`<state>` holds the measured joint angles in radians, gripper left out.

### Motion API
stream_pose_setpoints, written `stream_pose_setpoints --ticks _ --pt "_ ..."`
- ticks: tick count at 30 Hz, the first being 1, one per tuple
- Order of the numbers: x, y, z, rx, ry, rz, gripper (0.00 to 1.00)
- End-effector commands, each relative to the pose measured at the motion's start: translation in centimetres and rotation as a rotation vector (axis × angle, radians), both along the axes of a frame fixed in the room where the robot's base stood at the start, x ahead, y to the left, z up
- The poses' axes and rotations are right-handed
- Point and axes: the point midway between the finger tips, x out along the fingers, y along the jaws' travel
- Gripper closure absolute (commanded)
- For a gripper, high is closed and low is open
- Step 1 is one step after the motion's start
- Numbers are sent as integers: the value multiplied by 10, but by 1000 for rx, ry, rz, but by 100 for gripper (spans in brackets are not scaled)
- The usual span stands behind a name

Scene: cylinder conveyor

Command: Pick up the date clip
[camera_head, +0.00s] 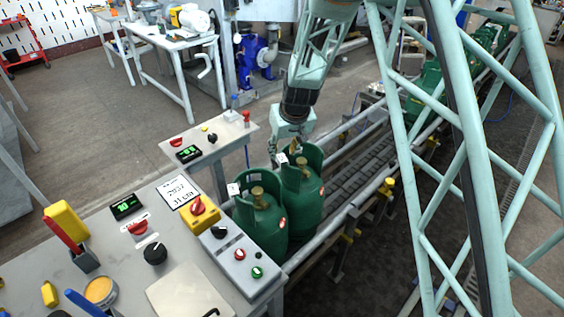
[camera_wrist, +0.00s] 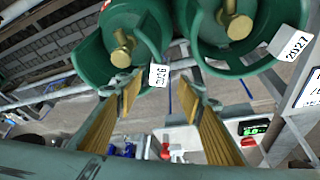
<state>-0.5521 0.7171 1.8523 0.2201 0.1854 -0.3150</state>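Two green gas cylinders with brass valves stand side by side, the rear one (camera_head: 301,205) and the front one (camera_head: 259,222). Each carries a white date clip on its collar. The rear cylinder's clip (camera_head: 281,158) is close below my gripper (camera_head: 287,142); the front one's clip (camera_head: 233,189) is farther left. In the wrist view my gripper (camera_wrist: 160,90) is open, its yellow-padded fingers apart. One clip (camera_wrist: 160,75) shows in the gap between the fingertips, its digits hard to read. The other clip (camera_wrist: 291,43), reading 2027, is at upper right, outside the fingers. I see no grip on either.
The control bench (camera_head: 135,258) with buttons, a date sign (camera_head: 179,192) and cups is at front left. A small side table (camera_head: 215,139) stands behind it. The roller conveyor (camera_head: 365,165) runs back to the right, with more green cylinders at its far end.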

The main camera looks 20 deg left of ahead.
Motion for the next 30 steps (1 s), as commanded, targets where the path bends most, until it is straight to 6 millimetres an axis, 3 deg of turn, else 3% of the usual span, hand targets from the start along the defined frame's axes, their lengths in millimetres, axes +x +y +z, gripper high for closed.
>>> stream_pose_setpoints --ticks 20,30 --pt "4 3 -12 -1 1 0 65" --pt "14 8 -39 0 1 -1 65"
